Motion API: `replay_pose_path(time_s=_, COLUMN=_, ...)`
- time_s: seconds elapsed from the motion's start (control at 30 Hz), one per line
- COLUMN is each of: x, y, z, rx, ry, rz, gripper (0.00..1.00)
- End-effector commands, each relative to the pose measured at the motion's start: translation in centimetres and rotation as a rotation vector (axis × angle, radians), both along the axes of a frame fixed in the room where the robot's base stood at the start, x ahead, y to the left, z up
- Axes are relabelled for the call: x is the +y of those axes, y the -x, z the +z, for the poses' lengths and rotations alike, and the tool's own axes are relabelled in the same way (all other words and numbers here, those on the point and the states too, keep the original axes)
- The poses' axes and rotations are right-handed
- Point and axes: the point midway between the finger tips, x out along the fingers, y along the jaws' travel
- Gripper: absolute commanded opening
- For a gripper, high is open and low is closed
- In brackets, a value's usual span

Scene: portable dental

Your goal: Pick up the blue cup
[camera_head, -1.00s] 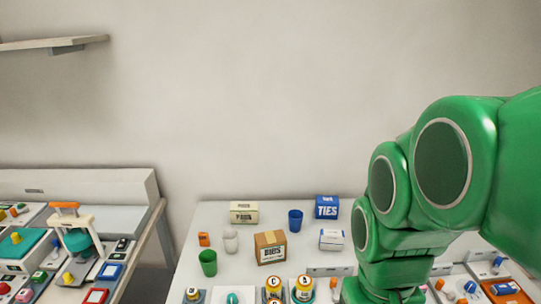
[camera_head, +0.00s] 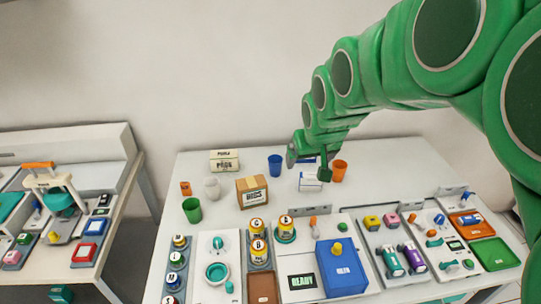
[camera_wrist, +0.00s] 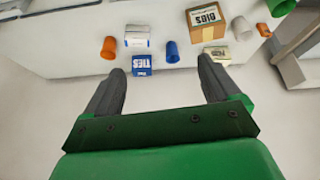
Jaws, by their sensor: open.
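The blue cup (camera_head: 275,165) stands upright on the white table, toward its back, between the cream box and my gripper. My gripper (camera_head: 308,160) is above the table to the right of the cup, in front of the blue TIES box, which it mostly hides in the head view. In the wrist view my gripper (camera_wrist: 160,90) is open and empty. The blue cup (camera_wrist: 172,52) shows there beyond the fingertips, roughly midway between them and slightly right, apart from both fingers.
The blue TIES box (camera_wrist: 142,64) sits just left of the cup in the wrist view. Nearby stand a brown BIBS box (camera_head: 252,191), a small white box (camera_head: 310,183), an orange cup (camera_head: 339,170), a green cup (camera_head: 192,210) and a cream box (camera_head: 224,161). Devices fill the table's front.

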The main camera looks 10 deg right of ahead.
Motion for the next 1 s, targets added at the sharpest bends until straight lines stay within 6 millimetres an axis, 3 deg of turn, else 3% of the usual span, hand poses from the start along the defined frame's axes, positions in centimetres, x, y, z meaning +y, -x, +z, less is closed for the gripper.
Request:
replay_pose_path(time_s=0.2, x=0.6, y=-8.6, z=0.0, rx=-0.198, ry=-0.026, rz=0.036, gripper=0.9)
replay_pose_path(time_s=0.5, x=1.6, y=-18.5, z=0.5, rx=-0.469, ry=-0.078, rz=0.08, gripper=0.9)
replay_pose_path(time_s=0.7, x=2.1, y=-22.3, z=0.8, rx=-0.594, ry=-0.108, rz=0.1, gripper=0.9)
replay_pose_path(time_s=1.0, x=2.5, y=-25.9, z=1.2, rx=-0.724, ry=-0.142, rz=0.117, gripper=0.9)
